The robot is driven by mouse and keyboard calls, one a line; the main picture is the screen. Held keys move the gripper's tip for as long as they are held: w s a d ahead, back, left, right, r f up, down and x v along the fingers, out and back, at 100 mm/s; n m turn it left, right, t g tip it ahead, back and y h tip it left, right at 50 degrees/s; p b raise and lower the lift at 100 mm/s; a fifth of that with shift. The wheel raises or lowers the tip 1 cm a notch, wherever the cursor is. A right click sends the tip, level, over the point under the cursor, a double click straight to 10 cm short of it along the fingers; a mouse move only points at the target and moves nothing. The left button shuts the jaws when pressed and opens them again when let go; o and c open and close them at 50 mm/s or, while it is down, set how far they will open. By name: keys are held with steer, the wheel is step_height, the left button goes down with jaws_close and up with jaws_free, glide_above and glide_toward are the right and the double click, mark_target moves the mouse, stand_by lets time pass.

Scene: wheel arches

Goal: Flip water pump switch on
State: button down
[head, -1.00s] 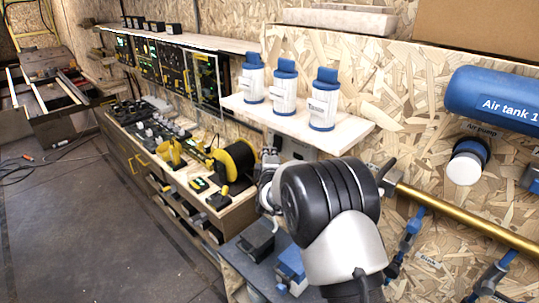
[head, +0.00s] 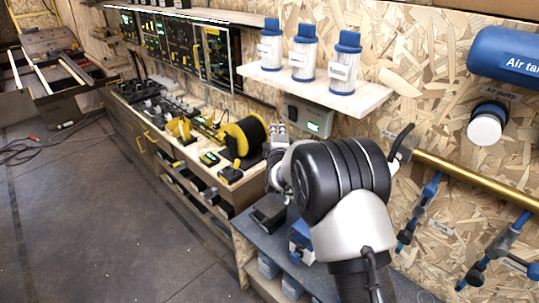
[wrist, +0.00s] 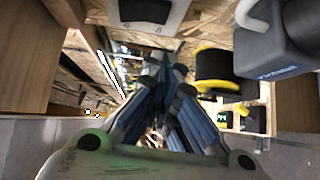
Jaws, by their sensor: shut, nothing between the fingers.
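A grey wall box (head: 308,116) with a small lit green screen is fixed to the chipboard under the shelf. Its panel also shows at the top of the wrist view (wrist: 150,14), cut off by the edge. I cannot make out a switch on it or read a water pump label. My gripper (head: 278,134) is shut and empty, just left of and a little below the box in the head view. In the wrist view the blue-grey fingers (wrist: 165,68) come together below the panel, with no contact visible.
A shelf (head: 315,88) with several white-and-blue canisters overhangs the box. A yellow-black reel (head: 243,136) stands on the workbench left of my gripper. A blue air tank (head: 510,55) and brass pipe (head: 470,180) are on the right wall. The floor at left is mostly clear.

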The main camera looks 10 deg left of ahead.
steer(key=s+d+p, duration=0.1)
steer(key=s, duration=0.8)
steer(key=shift+s+d+f+p, duration=0.15)
steer(key=shift+d+f+p, duration=0.2)
steer(key=shift+f, duration=0.1)
steer(key=shift+a, duration=0.1)
steer(key=s+d+r+m+g, duration=0.6)
steer(key=s+d+r+m, duration=0.35)
steer(key=s, duration=0.45)
steer(key=s+d+m+g, duration=0.2)
steer(key=s+d+m, duration=0.1)
steer(key=s, duration=0.7)
steer(key=s+d+f+m+g+h, duration=0.1)
steer(key=s+d+m+g, duration=0.1)
steer(key=s, duration=0.8)
steer(key=s+d+f+m+g+h, duration=0.1)
steer(key=s+d+m, duration=0.3)
steer(key=s, duration=0.6)
steer(key=shift+s+d+f+g, duration=0.25)
steer(key=shift+d+g, duration=0.1)
steer(key=shift+g, duration=0.55)
